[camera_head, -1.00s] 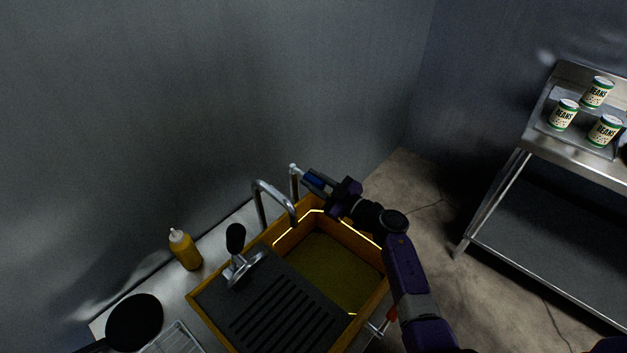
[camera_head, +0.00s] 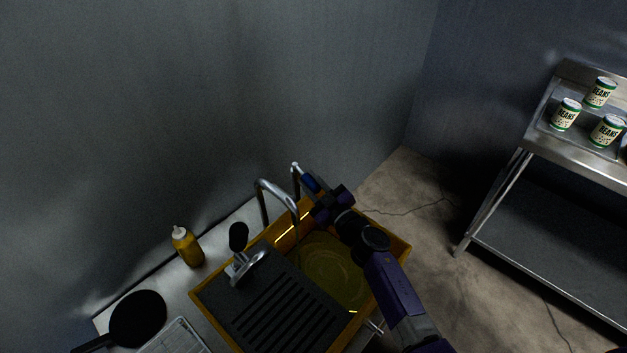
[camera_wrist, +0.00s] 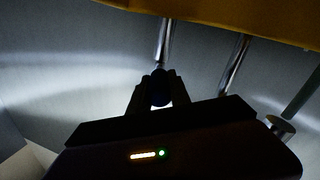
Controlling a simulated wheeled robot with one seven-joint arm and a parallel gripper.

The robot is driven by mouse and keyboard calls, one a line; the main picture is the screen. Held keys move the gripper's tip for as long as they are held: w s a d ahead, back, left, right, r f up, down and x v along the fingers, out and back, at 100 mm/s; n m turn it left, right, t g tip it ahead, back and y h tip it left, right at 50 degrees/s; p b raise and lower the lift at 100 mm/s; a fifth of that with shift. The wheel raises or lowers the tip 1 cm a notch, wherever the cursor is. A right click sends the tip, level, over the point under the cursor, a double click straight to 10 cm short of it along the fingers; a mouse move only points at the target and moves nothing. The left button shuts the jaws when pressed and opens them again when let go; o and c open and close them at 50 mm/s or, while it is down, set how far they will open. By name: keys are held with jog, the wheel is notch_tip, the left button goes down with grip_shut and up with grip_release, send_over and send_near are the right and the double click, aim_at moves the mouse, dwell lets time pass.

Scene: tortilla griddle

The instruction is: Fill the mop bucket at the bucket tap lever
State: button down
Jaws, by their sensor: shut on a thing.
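The yellow basin (camera_head: 211,323), which I take for the mop bucket, stands under a curved chrome spout (camera_head: 263,205). Its floor shows rippled rings like water, and a thin streak hangs below the spout. The tap lever has a blue grip (camera_head: 309,183) on a chrome post (camera_head: 296,177) behind the basin. My gripper (camera_head: 316,190) reaches over the basin's back corner and is shut on the blue grip. In the wrist view the dark blue grip (camera_wrist: 160,86) sits between both fingers. My forearm hides part of the basin's right side.
A black ribbed board (camera_head: 265,310) covers the basin's left part, with a black-handled chrome fitting (camera_head: 239,260) on it. A steel shelf (camera_head: 580,160) with bean cans stands right; floor lies between.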

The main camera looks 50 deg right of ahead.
jog(key=h+b, duration=0.1)
jog(key=a+m+h+b, duration=0.1)
jog(key=b, duration=0.1)
jog(key=shift+w+r, duration=0.1)
jog(key=shift+w, duration=0.15)
jog(key=shift+a+r+m+g+h+b, duration=0.1)
jog(key=shift+a+m+g+h+b, duration=0.05)
jog(key=shift+m+g+h+b, duration=0.4)
jog(key=c, duration=1.2)
grip_release()
jog(key=shift+s, duration=0.1)
